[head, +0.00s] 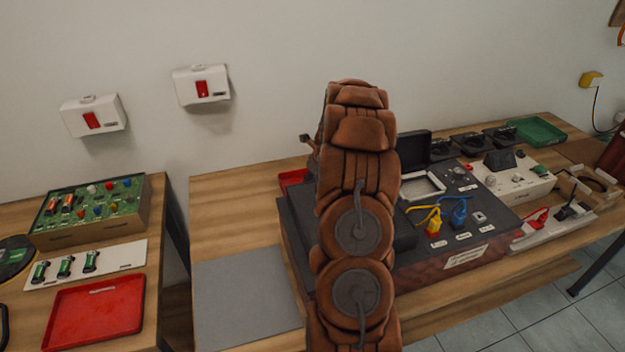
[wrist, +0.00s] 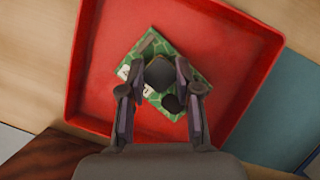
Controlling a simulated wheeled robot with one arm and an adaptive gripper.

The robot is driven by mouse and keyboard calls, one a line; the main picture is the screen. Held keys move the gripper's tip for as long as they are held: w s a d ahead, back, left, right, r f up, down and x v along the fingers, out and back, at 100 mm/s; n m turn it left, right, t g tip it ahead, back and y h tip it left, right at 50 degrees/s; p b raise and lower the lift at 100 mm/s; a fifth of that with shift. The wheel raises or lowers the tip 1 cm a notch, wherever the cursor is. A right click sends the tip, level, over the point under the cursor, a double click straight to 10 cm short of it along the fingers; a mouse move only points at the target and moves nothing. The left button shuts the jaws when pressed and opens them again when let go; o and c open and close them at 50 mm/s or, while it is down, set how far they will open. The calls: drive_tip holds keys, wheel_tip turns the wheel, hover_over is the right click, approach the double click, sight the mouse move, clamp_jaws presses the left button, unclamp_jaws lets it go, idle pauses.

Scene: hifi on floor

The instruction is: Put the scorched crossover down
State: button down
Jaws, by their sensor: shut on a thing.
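The scorched crossover (wrist: 150,48) is a small green board with dark, blackened parts and pale patches. In the wrist view it sits between the two fingers of my gripper (wrist: 160,92), which are shut on it. It appears over the inside of a red tray (wrist: 95,60), tilted relative to the tray's sides. I cannot tell whether it touches the tray floor. In the head view my arm hides the gripper and the board. A bit of red (head: 293,178) shows behind the arm there.
A dark test unit (head: 405,258) with coloured plugs takes up the middle of the bench. A grey mat (head: 240,295) lies bare to its left. Another red tray (head: 95,312) lies empty on the left table. A green tray (head: 537,130) sits at the far right.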

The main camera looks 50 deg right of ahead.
drive_tip(key=shift+f, duration=0.1)
drive_tip(key=c, duration=0.8)
unclamp_jaws()
drive_tip(key=b+v, duration=0.1)
drive_tip(key=v, duration=1.1)
drive_tip(key=shift+b, duration=0.35)
drive_tip(key=shift+w, duration=0.1)
